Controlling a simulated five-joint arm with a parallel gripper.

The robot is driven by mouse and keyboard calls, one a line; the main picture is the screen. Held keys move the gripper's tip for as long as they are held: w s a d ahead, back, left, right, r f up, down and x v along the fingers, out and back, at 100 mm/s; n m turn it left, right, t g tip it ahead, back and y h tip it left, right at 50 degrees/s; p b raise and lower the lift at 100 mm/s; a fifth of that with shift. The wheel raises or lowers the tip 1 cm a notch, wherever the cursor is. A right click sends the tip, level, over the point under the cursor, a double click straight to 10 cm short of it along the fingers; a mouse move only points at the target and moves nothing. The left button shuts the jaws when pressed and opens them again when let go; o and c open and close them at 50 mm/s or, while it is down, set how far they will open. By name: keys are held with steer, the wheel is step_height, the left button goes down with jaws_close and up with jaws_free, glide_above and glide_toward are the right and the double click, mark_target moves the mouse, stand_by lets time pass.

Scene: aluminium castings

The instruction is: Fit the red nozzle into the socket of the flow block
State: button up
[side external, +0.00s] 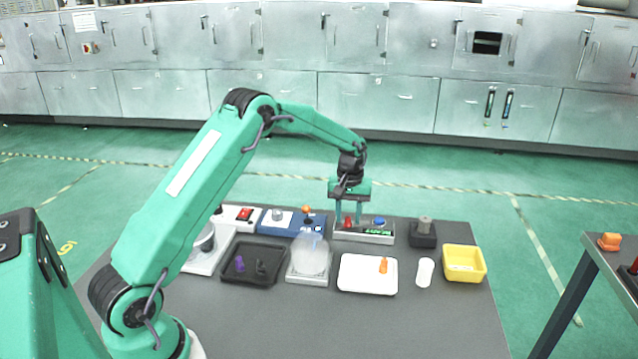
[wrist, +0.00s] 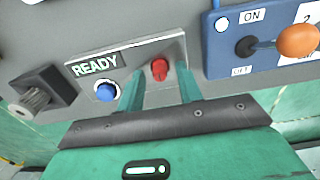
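A small red piece (wrist: 159,69) stands on a grey panel (wrist: 130,60) marked READY, beside a blue button (wrist: 106,92). I cannot tell whether it is the red nozzle or a control of the panel. My gripper (wrist: 161,78) points down at the panel, its two fingers apart on either side of the red piece, with gaps showing. In the side view my gripper (side external: 359,222) is low over the panel (side external: 362,237), near the red piece (side external: 348,222). A dark block with a grey cylinder (side external: 424,230) stands to the right; I cannot tell whether it is the flow block.
A blue lever box (side external: 290,222) is left of the panel. In front are a black tray (side external: 252,279) with purple and black pieces, a clear domed item (side external: 311,255), a white tray (side external: 368,285) with an orange piece (side external: 383,265), a white cylinder (side external: 425,272) and a yellow bin (side external: 464,278).

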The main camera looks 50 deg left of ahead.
mark_target(348, 218)
step_height(348, 218, up, 12)
steer(key=shift+r, duration=0.15)
stand_by(0.6)
stand_by(0.5)
steer(key=s+d+r+m+t, duration=0.35)
steer(key=s+d+r, duration=0.55)
steer(key=s+r, duration=0.4)
steer(key=s+d+f+m+t, duration=0.1)
steer(key=s+d+f+m, duration=0.1)
steer(key=s, duration=0.8)
steer(key=s+d+f+m+t, duration=0.1)
steer(key=s+d+f+m, duration=0.1)
steer(key=s, duration=0.8)
steer(key=shift+d+m, duration=0.75)
